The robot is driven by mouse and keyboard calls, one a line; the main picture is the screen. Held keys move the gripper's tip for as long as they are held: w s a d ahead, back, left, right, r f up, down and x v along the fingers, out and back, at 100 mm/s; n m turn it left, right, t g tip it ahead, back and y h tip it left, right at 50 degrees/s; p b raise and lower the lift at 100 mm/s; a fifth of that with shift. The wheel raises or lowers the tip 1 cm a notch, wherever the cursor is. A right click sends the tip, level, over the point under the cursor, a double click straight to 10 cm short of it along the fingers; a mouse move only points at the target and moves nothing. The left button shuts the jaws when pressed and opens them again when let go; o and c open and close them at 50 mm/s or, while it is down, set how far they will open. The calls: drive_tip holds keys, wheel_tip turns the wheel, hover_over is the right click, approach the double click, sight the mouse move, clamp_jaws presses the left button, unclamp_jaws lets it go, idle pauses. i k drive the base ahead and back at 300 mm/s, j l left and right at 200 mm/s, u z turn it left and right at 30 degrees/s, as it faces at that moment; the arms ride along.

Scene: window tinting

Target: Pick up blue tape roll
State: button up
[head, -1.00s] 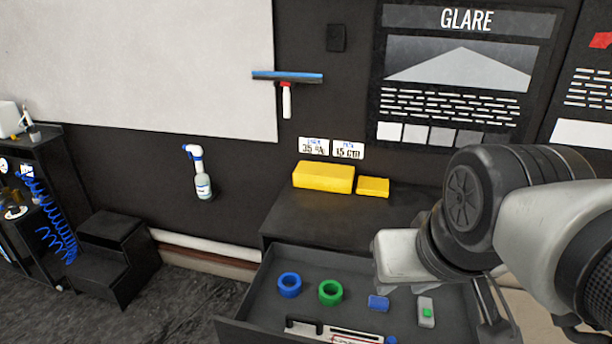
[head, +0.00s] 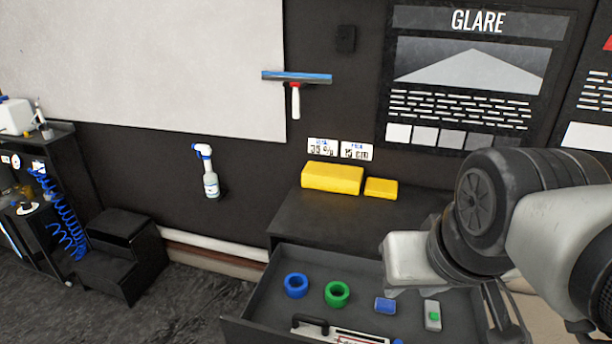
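The blue tape roll (head: 296,286) lies flat in the left part of the open drawer (head: 262,311), with its hole facing up. A green tape roll (head: 337,294) lies just to its right, a small gap apart. My arm reaches in from the right side of the view, to the right of both rolls. My gripper (head: 503,318) hangs low at the drawer's right side, partly hidden by the arm and cut off near the lower edge. It is apart from the blue roll, and I cannot make out how its fingers stand.
A small blue block (head: 385,305), a grey-and-green item (head: 432,315) and a black-handled tool (head: 311,325) also lie in the drawer. Yellow blocks (head: 332,178) stand on the cabinet top (head: 330,217). A black step (head: 122,257) stands on the floor at left.

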sight(300, 292)
drive_tip(key=i+j+z, duration=0.2)
drive_tip(key=j, duration=0.7)
drive_tip(key=i+j+z, duration=0.2)
drive_tip(key=j, duration=0.7)
drive_tip(key=j+z, duration=0.15)
drive_tip(key=j, duration=0.75)
